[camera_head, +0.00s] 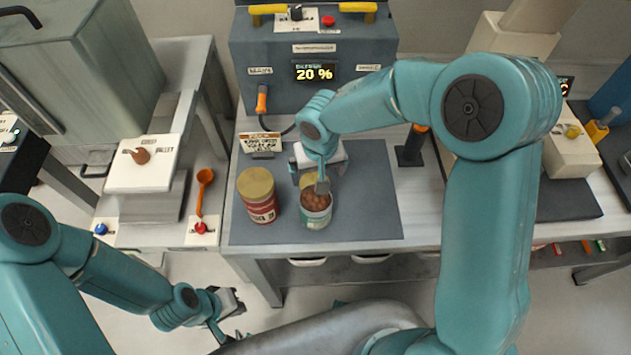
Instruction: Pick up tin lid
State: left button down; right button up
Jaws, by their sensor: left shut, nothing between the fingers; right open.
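An open tin (316,219) with brown round contents stands on the dark mat of the bench. A yellowish disc, which looks like the tin lid (307,181), shows just behind its rim, partly hidden by my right gripper. I cannot tell whether the lid lies on the mat or touches the tin. My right gripper (321,186) is open, pointing down over the lid and the tin's far rim. A red tin with a closed yellow top (257,192) stands to the left. My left gripper (226,325) is shut and empty, low in front of the bench.
The mat (365,215) is clear to the right of the tins. A blue machine (310,60) reading "20 %" stands behind, with a small sign (261,142) before it. A left side table holds an orange spoon-like tool (204,185) and a red button (200,227).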

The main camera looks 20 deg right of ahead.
aim_at(315, 180)
jog(key=f, duration=0.4)
jog(key=shift+w+a+f+p, duration=0.2)
jog(key=shift+w+a+p, duration=0.05)
jog(key=shift+w+p, duration=0.15)
jog(key=shift+d+f, duration=0.1)
jog(key=shift+f, duration=0.1)
jog(key=c, duration=1)
jog(key=shift+c, duration=0.2)
